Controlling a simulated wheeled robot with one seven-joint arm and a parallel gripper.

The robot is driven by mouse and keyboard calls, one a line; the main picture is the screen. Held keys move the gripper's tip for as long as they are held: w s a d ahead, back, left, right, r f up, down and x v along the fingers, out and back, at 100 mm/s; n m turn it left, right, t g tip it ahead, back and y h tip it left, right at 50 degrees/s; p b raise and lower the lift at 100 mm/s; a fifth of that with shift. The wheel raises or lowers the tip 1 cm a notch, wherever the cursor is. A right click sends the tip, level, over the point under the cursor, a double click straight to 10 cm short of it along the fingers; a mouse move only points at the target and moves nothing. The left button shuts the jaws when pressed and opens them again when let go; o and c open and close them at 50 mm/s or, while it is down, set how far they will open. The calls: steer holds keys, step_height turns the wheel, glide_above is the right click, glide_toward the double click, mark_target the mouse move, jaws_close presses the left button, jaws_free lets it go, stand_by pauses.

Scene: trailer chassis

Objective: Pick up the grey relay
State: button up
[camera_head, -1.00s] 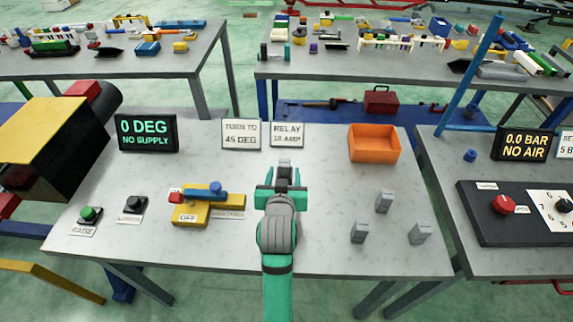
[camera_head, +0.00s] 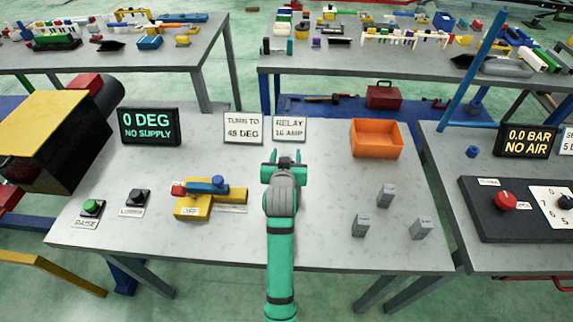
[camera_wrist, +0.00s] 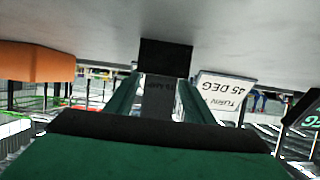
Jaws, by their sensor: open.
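My gripper (camera_head: 284,160) is open, low over the middle of the table, its fingers toward the back. A small grey thing shows partly between its fingers in the head view; I cannot tell what it is. In the wrist view, which is upside down, a dark block (camera_wrist: 165,57) shows at the fingertips, with shadowed "AMP" lettering beyond it. Three grey relay-like blocks stand apart on the right of the table: one behind (camera_head: 386,195), one front left (camera_head: 360,225) and one front right (camera_head: 421,228). My gripper is left of all three and touches none of them.
An orange bin (camera_head: 376,139) stands at the back right. A "RELAY 16 AMP" sign (camera_head: 290,130) and a "TURN TO 45 DEG" sign (camera_head: 243,129) stand behind my gripper. A yellow fixture with a blue lever (camera_head: 207,185) is left.

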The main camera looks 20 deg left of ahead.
steer(key=shift+w+d, duration=0.1)
steer(key=shift+d, duration=0.05)
steer(key=c, duration=1.1)
steer(key=shift+c, duration=0.2)
